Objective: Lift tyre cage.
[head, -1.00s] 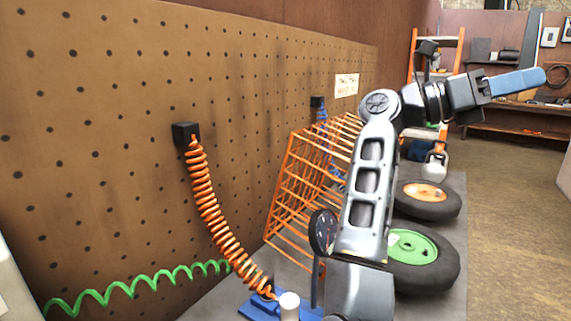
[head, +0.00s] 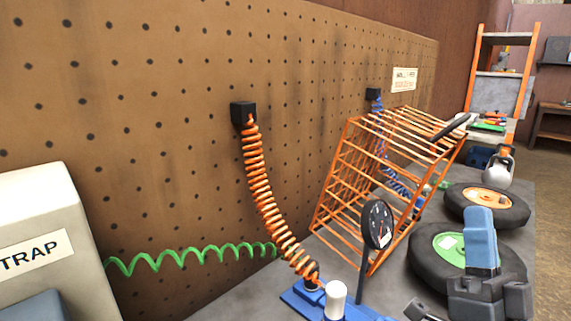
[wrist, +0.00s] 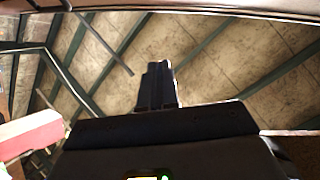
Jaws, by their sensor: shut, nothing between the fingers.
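The tyre cage (head: 350,190) is an orange wire frame standing on the grey bench against the pegboard, tilted in the head view. A dark handle or bar (head: 455,126) shows at its upper right edge. My gripper (head: 481,222) is at the lower right of the head view, pointing up with blue-grey fingers closed together. It appears in front of the tyre with the green hub (head: 427,262) and apart from the cage. In the wrist view the shut fingers (wrist: 157,82) point toward the ceiling with nothing between them.
A tyre with an orange hub (head: 488,203) and a kettlebell-like weight (head: 498,170) are behind. A round gauge (head: 377,225) stands before the cage, near an orange coiled hose (head: 265,195) and a blue base (head: 310,300). A box marked TRAP (head: 40,240) is at left.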

